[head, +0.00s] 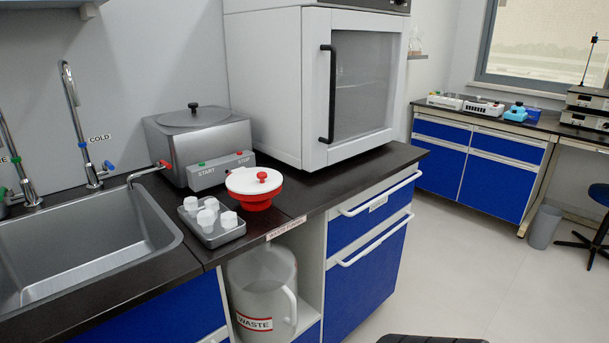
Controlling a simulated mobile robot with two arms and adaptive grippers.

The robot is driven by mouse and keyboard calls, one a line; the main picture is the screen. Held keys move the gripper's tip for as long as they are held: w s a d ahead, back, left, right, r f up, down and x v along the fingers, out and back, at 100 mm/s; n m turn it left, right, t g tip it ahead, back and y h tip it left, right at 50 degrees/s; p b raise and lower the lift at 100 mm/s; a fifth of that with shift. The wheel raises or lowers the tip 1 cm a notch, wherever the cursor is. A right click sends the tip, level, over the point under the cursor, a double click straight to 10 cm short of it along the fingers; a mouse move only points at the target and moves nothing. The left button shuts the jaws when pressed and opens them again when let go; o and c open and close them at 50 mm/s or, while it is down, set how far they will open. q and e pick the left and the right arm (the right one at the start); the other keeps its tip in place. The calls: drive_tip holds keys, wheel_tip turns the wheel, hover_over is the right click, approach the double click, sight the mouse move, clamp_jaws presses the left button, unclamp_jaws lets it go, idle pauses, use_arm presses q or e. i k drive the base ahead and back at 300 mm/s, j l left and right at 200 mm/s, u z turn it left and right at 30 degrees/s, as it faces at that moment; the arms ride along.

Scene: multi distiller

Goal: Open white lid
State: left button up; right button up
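A white lid (246,180) with a red knob (262,176) sits on a red container (257,202) on the dark counter, in front of the distiller. The lid looks closed on the container. Neither of my grippers is in view, so nothing is seen touching the lid.
A grey distiller (203,136) with START and STOP buttons stands behind the container. A tray (212,236) with several white cups is left of it, beside a sink (80,251). A white cabinet (268,81) stands at right. A waste jug (262,290) sits below the counter.

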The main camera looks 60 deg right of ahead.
sight(249, 181)
drive_tip(key=z, duration=1.55)
drive_tip(key=i+j+u, duration=0.2)
drive_tip(key=u, duration=0.15)
